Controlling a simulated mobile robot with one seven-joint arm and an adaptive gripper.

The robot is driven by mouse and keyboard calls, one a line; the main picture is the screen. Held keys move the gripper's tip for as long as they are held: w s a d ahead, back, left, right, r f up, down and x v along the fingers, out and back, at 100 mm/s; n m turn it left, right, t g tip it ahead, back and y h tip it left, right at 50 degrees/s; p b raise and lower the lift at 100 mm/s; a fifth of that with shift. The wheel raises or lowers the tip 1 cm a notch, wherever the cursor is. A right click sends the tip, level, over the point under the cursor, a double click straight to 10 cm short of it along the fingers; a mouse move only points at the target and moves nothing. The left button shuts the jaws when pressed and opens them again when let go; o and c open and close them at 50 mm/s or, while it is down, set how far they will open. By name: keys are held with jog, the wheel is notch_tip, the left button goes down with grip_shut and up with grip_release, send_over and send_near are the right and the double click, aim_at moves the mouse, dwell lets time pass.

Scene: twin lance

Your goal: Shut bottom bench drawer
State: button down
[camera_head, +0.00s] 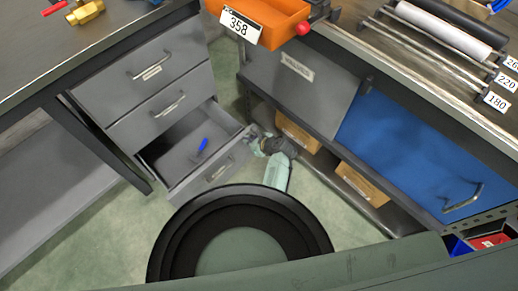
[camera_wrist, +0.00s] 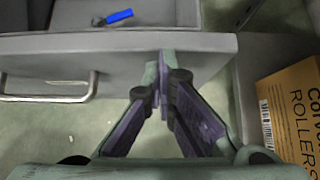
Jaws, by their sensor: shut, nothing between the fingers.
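The bottom bench drawer (camera_head: 213,177) stands pulled out from the grey drawer unit, below two shut drawers. A blue-handled item lies inside it, and its front carries a metal bar handle (camera_wrist: 50,88). My gripper (camera_head: 257,143) is at the right end of the drawer front. In the wrist view my gripper (camera_wrist: 163,65) is shut and empty, its fingertips at the drawer front (camera_wrist: 120,52), right of the handle. I cannot tell whether they touch it.
A cardboard box (camera_wrist: 290,110) lies close right of my gripper, on the lower shelf of the right bench. A blue panel with a handle (camera_head: 410,145) and an orange bin (camera_head: 262,20) are on the right bench. Green floor is free left of the drawer.

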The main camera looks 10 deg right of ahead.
jog(key=w+a+b, duration=0.3)
jog(key=w+a, duration=0.4)
jog(key=w, duration=0.3)
jog(key=w+a+b, duration=0.3)
jog(key=w+a, duration=0.4)
jog(key=w, duration=0.3)
jog(key=shift+w+a, duration=0.2)
jog(key=shift+a, duration=0.15)
jog(key=shift+r, duration=0.1)
